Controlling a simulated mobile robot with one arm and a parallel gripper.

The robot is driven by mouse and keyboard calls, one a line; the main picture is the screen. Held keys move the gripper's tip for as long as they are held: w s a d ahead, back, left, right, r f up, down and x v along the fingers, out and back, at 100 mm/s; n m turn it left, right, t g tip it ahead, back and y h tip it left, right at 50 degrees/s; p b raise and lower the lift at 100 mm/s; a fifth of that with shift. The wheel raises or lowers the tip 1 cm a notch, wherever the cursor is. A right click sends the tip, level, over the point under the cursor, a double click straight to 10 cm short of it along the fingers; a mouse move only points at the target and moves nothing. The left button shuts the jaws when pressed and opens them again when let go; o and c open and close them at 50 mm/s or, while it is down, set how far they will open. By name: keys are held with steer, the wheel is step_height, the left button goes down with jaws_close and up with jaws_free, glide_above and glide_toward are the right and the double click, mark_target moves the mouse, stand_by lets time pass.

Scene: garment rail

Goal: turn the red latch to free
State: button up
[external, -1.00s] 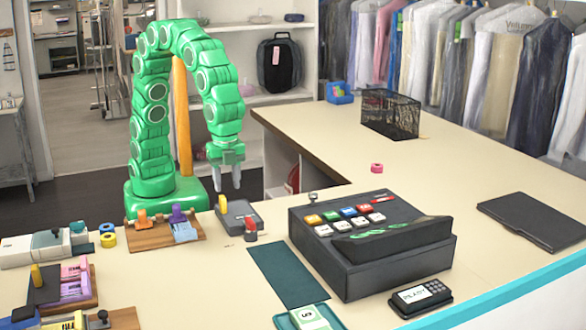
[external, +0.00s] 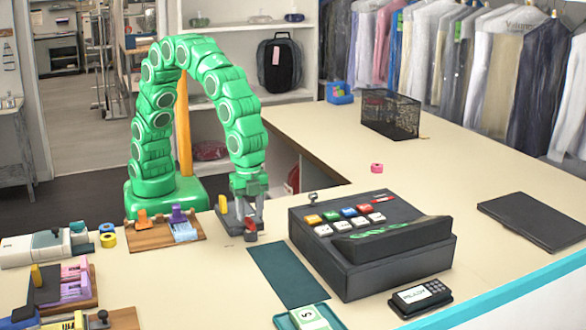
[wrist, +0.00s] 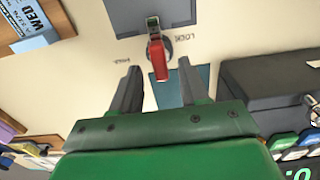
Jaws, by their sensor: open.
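The red latch (external: 251,228) stands on the counter at the front edge of a grey plate. In the wrist view the red latch (wrist: 159,62) lies ahead between my fingertips, its red end pointing toward me, over a round base. A label reading LOCK shows upside down to its right, and a fainter one, seemingly FREE, to its left. My gripper (external: 250,215) points down at the latch, and its open fingers (wrist: 158,68) are on either side of it in the picture. I cannot tell whether they touch it. The fingers partly hide the plate in the external view.
The black cash register (external: 370,250) stands close to the right of my gripper. A wooden board (external: 160,240) with stamps is to the left. A dark green mat (external: 285,275) lies in front. The counter beyond the register is mostly clear, with a wire basket (external: 390,113).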

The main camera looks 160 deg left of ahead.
steer(key=shift+f, duration=1.2)
steer(key=shift+c, duration=0.3)
jaws_close()
